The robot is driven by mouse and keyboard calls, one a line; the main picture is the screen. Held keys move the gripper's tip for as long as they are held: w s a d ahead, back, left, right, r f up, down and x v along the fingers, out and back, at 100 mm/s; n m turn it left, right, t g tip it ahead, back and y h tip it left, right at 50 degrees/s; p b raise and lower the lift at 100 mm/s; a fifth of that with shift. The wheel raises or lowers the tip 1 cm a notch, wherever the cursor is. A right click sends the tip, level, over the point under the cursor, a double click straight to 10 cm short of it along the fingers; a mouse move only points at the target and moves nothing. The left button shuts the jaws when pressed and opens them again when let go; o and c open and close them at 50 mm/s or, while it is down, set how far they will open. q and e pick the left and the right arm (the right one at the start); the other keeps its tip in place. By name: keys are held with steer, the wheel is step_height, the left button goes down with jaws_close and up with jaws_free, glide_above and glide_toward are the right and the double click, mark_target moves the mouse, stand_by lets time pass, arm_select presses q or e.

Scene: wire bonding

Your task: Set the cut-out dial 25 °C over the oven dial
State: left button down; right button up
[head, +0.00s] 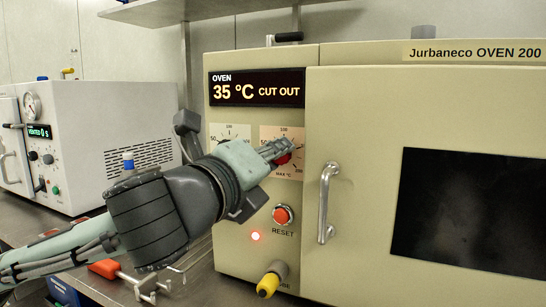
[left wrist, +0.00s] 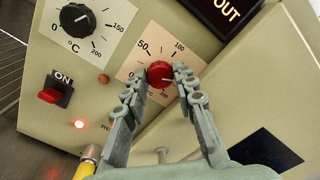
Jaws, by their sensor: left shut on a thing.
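The red cut-out dial (left wrist: 160,73) sits on an orange scale plate marked 50, 100 and 200. In the head view it (head: 284,159) is mostly covered by my left gripper (head: 287,151). In the left wrist view my left gripper's fingers (left wrist: 161,78) are shut on its two sides. Its white mark points roughly right in that view; the exact value cannot be read. The black oven dial (left wrist: 76,20) sits on a white scale plate beside it; this plate (head: 232,131) is partly hidden in the head view. The display (head: 256,89) reads OVEN 35 °C CUT OUT. My right gripper is not in view.
Below the dials are a red RESET button (head: 283,215), a lit red lamp (head: 256,236) and a yellow-tipped knob (head: 269,283). A red ON switch (left wrist: 52,92) shows in the wrist view. The oven door handle (head: 326,203) stands out close to the right of my gripper.

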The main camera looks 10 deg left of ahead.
mark_target(282, 89)
arm_select(q)
steer(key=shift+r+m, duration=0.2)
steer(key=shift+m, duration=0.2)
steer(key=c, duration=1.6)
jaws_free()
steer(key=shift+o, duration=0.6)
steer(key=shift+f, duration=0.1)
step_height(282, 89, up, 10)
steer(key=shift+r, duration=0.1)
